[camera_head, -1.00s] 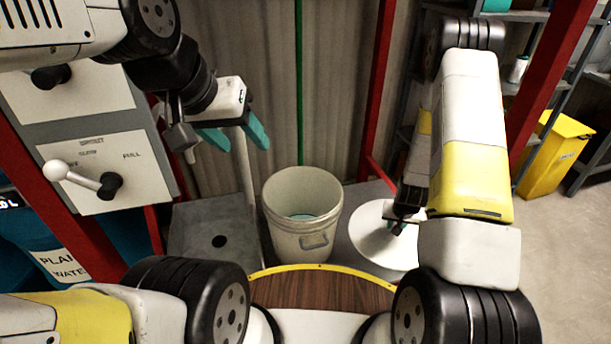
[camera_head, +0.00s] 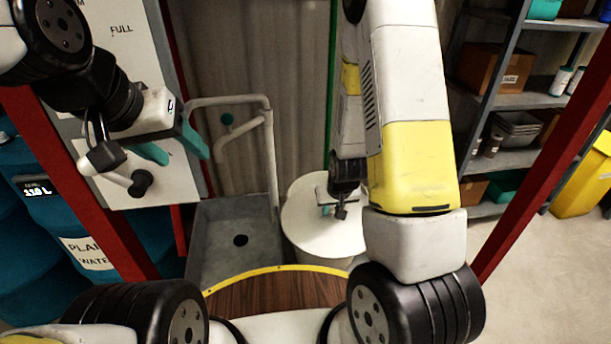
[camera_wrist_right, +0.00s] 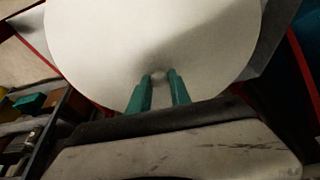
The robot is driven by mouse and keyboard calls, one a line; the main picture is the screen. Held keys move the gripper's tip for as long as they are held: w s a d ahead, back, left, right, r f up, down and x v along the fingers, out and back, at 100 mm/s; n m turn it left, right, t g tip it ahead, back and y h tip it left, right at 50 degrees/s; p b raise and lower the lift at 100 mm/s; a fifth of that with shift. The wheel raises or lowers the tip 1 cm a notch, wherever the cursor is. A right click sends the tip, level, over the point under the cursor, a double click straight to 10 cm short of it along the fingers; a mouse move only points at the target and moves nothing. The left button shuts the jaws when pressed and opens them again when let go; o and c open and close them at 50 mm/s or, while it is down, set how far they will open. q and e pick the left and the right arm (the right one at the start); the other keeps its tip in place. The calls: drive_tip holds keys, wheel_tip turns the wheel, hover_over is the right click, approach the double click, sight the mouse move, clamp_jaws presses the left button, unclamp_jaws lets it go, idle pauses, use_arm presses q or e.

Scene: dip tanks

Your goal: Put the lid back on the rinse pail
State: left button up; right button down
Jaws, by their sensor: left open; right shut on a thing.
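The white round lid (camera_head: 300,222) is over the rinse pail (camera_head: 316,263) in the head view and hides its opening. Only a strip of the pail's pale side shows below it. I cannot tell whether the lid is seated on the rim or slightly above. My right gripper (camera_head: 330,208) is shut at the lid's middle; its knob is mostly hidden. In the right wrist view, the teal fingers (camera_wrist_right: 160,76) close at the centre of the lid (camera_wrist_right: 150,40). My left gripper (camera_head: 174,149) is open and empty, up and left of the pail.
A grey basin (camera_head: 215,222) with a drain and bent pipe (camera_head: 271,150) is left of the pail. A lever panel (camera_head: 160,193) stands behind my left gripper. Blue drums (camera_head: 40,245) are left, a red post (camera_head: 540,150), shelves (camera_head: 520,100) and a yellow bin (camera_head: 585,180) right.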

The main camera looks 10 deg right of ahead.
drive_tip(key=w+d+f, duration=0.1)
drive_tip(key=w+f, duration=0.1)
drive_tip(key=w, duration=0.5)
drive_tip(key=w+d+f, duration=0.1)
drive_tip(key=w+f, duration=0.2)
drive_tip(key=w, duration=0.5)
drive_tip(key=shift+w+d, duration=0.2)
drive_tip(key=shift+d, duration=0.1)
drive_tip(key=c, duration=1.2)
unclamp_jaws()
drive_tip(key=shift+f, duration=0.1)
